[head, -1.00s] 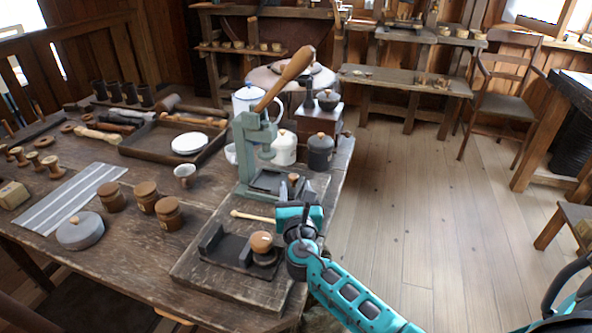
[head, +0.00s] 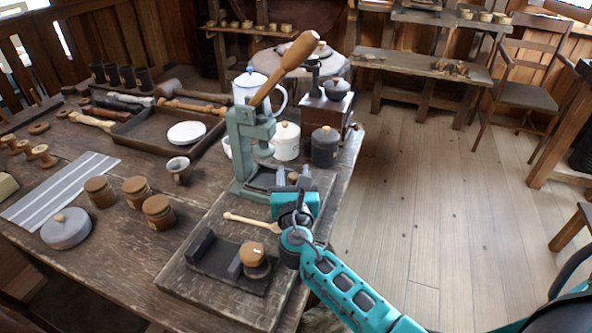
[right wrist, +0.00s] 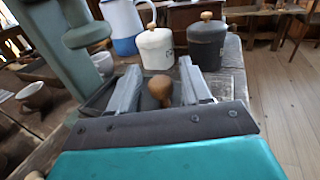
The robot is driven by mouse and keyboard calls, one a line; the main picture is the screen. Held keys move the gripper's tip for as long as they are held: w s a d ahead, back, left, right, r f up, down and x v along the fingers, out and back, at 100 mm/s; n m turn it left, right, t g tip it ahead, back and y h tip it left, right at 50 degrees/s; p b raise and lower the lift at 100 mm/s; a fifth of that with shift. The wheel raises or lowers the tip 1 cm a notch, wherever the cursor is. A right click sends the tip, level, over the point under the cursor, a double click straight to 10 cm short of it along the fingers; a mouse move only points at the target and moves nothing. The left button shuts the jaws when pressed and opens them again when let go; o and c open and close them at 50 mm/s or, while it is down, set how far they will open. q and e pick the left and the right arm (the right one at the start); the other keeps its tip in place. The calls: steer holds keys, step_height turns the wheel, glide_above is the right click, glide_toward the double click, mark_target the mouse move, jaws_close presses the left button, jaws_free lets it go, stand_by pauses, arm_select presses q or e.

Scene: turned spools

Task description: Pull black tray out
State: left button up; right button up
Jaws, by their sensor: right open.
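The black tray (head: 262,181) sits in the base of the green lever press (head: 240,150), with a round wooden knob (head: 292,177) at its near right side. My right gripper (head: 293,179) is at this knob, its two grey fingers apart. In the right wrist view the knob (right wrist: 160,87) stands between the open fingers, with a gap on each side. The tray (right wrist: 98,102) is partly hidden there behind the left finger. My left gripper is not in view.
A wooden stick (head: 250,221) and a dark holder with a wooden-topped tamper (head: 253,255) lie on the board before the press. A white canister (head: 286,142) and a dark canister (head: 325,148) stand behind the gripper. Open floor lies right of the table.

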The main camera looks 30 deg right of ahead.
stand_by(0.4)
jaws_close()
stand_by(0.4)
